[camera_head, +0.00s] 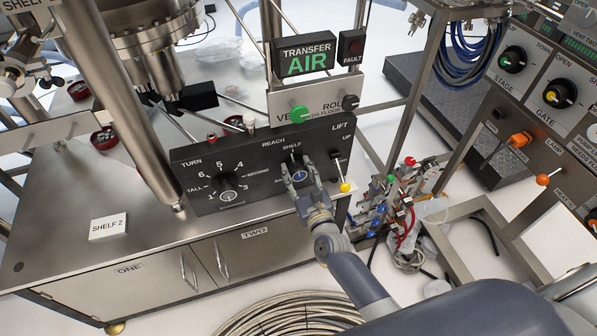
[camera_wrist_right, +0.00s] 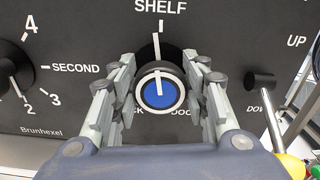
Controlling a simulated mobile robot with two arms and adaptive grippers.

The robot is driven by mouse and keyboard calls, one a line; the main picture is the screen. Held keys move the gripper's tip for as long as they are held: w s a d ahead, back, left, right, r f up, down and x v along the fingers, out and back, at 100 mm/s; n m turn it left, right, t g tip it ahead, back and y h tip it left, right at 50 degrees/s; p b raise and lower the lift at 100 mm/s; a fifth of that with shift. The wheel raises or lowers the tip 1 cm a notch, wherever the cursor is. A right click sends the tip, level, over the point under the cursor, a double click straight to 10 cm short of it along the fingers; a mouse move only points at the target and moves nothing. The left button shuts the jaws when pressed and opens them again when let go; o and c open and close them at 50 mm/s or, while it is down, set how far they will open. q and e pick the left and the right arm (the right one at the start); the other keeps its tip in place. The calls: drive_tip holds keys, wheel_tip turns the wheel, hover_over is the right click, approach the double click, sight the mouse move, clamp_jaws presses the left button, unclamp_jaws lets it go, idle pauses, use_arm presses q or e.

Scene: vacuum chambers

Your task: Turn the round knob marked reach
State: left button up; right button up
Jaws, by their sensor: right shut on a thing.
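The reach knob (camera_head: 299,175) is on a black control panel, under the words REACH and SHELF. In the right wrist view it is a round black knob with a white ring and blue centre (camera_wrist_right: 159,95). Its white pointer line points up toward SHELF. My right gripper (camera_head: 298,168) is shut on this knob, with fingers on its left and right sides, also in the right wrist view (camera_wrist_right: 163,78). The fingers partly hide the lower labels beside the knob. My left gripper is not in view.
The turn knob (camera_head: 228,196) is left on the same panel (camera_head: 257,196). The lift lever with a yellow tip (camera_head: 345,187) stands close to the right of my gripper. A green knob (camera_head: 300,114) is above. Tubing and valves (camera_head: 405,195) are at right.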

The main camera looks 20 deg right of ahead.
drive_tip(key=n, duration=0.3)
drive_tip(key=shift+a+n, duration=0.1)
drive_tip(key=shift+n, duration=0.2)
drive_tip(key=n, duration=0.3)
drive_tip(key=shift+n, duration=0.3)
drive_tip(key=n, duration=0.3)
drive_tip(key=shift+a+f+n, duration=0.1)
drive_tip(key=shift+n, duration=0.2)
drive_tip(key=n, duration=0.3)
drive_tip(key=shift+n+p, duration=0.3)
drive_tip(key=shift+p, duration=0.1)
drive_tip(key=n, duration=0.3)
drive_tip(key=shift+f+n, duration=0.15)
drive_tip(key=shift+n, duration=0.15)
drive_tip(key=n+p, duration=0.1)
drive_tip(key=n, duration=0.2)
drive_tip(key=shift+f+n, duration=0.1)
drive_tip(key=shift+n, duration=0.3)
drive_tip(key=n+p, duration=0.1)
drive_tip(key=n, duration=0.4)
drive_tip(key=shift+f+n, duration=0.1)
drive_tip(key=shift+n, duration=0.3)
